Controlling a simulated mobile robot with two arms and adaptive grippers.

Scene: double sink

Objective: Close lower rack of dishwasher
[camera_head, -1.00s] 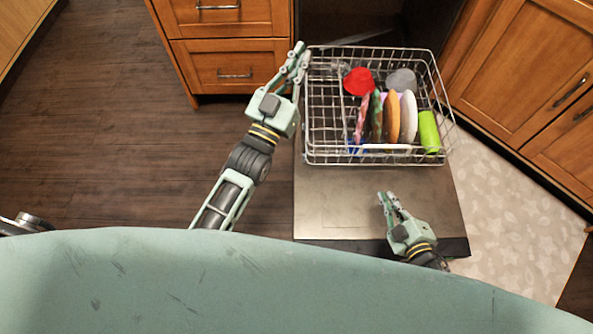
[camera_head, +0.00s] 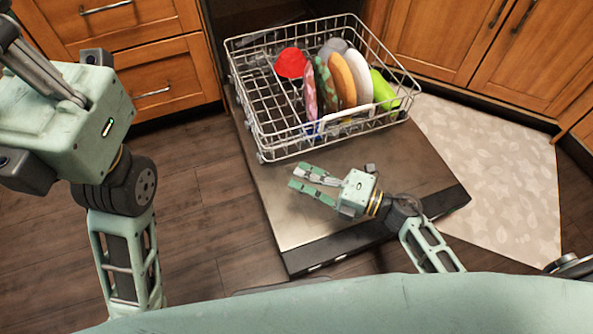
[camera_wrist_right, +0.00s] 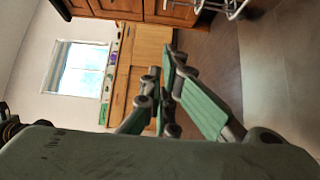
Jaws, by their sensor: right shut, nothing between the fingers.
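The lower rack (camera_head: 262,107) is pulled out over the open dishwasher door (camera_head: 400,160) in the head view. It holds a red bowl (camera_head: 291,63), a grey item, several upright plates and a green cup (camera_head: 384,90). My right gripper (camera_head: 300,177) is shut and empty, above the door and in front of the rack's near side, apart from it. The right wrist view shows its fingers, with a corner of the rack (camera_wrist_right: 232,6) at the top. My left gripper (camera_head: 40,62) is close to the camera at the upper left, away from the rack; its fingertips are unclear.
Wooden drawers (camera_head: 155,65) stand left of the dishwasher opening, and wooden cabinets (camera_head: 480,40) stand to the right. A patterned mat (camera_head: 500,170) lies right of the door. Dark floor (camera_head: 215,190) is clear on the left.

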